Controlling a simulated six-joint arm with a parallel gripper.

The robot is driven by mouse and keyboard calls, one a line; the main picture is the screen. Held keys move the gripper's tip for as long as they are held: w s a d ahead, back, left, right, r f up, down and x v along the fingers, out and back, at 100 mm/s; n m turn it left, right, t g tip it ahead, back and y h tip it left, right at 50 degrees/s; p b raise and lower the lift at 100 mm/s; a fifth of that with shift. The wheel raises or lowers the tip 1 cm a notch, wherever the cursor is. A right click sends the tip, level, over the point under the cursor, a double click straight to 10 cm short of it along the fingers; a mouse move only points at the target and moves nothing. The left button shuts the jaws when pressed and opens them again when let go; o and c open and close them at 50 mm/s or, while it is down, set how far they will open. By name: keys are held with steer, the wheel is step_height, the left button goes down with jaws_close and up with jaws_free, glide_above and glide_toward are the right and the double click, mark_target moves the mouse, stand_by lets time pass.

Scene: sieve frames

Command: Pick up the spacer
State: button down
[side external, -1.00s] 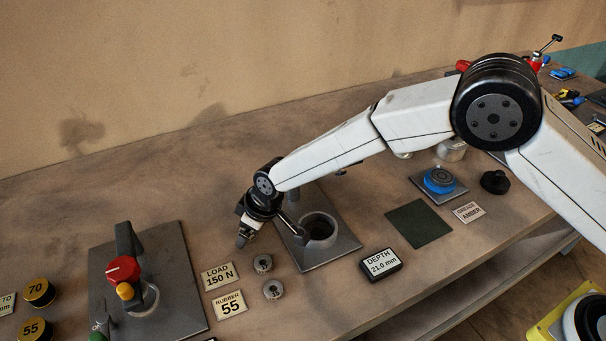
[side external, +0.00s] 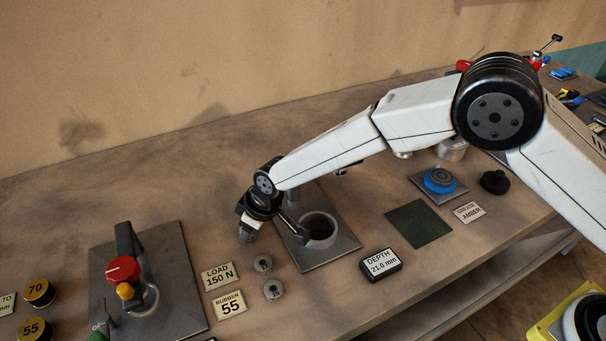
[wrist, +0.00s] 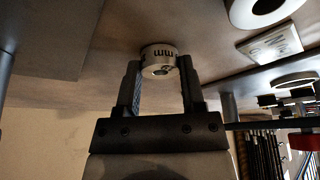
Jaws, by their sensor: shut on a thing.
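In the side view my gripper (side external: 246,235) points down, left of the round-holed fixture. The spacer is hardly visible there, and I cannot tell its height over the bench. Two similar metal rings (side external: 262,264) (side external: 273,289) stand on the bench just right of and in front of my gripper.
A fixture plate with a round cup (side external: 319,231) lies close right of my gripper. A grey plate with a red-knobbed device (side external: 124,270) stands left. Label plates (side external: 218,276) (side external: 230,305) and a depth display (side external: 380,264) lie in front. The bench behind is clear.

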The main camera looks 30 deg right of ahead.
steer(key=shift+r, duration=0.55)
step_height(320, 180, up, 2)
steer(key=s+d+r, duration=0.7)
steer(key=s+r, duration=0.2)
steer(key=s, duration=0.3)
steer(key=shift+r, duration=0.4)
